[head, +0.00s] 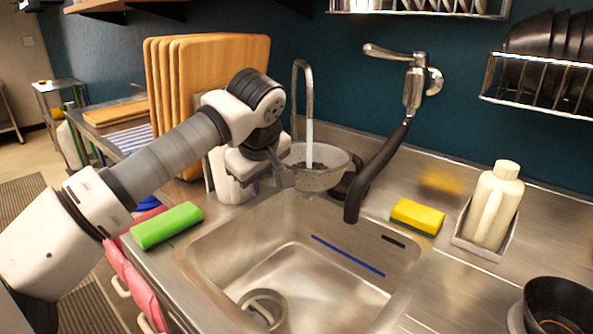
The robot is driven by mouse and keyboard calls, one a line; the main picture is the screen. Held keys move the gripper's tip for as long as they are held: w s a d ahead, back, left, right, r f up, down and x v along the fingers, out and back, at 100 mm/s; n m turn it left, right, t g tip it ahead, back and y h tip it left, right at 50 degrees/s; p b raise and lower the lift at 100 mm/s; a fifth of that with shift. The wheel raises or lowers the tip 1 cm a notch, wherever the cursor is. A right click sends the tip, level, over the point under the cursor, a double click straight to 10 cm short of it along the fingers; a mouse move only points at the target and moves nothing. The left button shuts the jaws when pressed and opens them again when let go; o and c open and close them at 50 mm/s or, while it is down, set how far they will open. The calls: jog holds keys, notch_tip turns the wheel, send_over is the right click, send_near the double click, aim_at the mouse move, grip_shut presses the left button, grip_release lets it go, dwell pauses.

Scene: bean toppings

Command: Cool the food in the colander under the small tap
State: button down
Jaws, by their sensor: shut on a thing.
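The colander (322,179) is a light grey bowl held over the back left part of the sink (300,256), close to level. Dark food (306,166) lies inside it. The small tap (304,78) is a thin curved spout behind it, and a pale stream of water (309,143) falls from it into the colander. Drips show just under the colander. My gripper (283,178) is shut on the colander's left side; its fingertips are small and partly hidden by the wrist.
A large black-hosed tap (379,168) stands close right of the colander. A yellow sponge (417,216), a cream bottle (491,207), a green block (167,225) and a dark pot (558,304) sit around the sink. Cutting boards (225,75) stand behind my arm.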

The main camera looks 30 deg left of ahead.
jog(key=s+d+b, duration=0.2)
jog(key=s+d, duration=0.1)
jog(key=s, duration=0.3)
jog(key=shift+s, duration=0.4)
jog(key=shift+r, duration=0.1)
dwell(0.4)
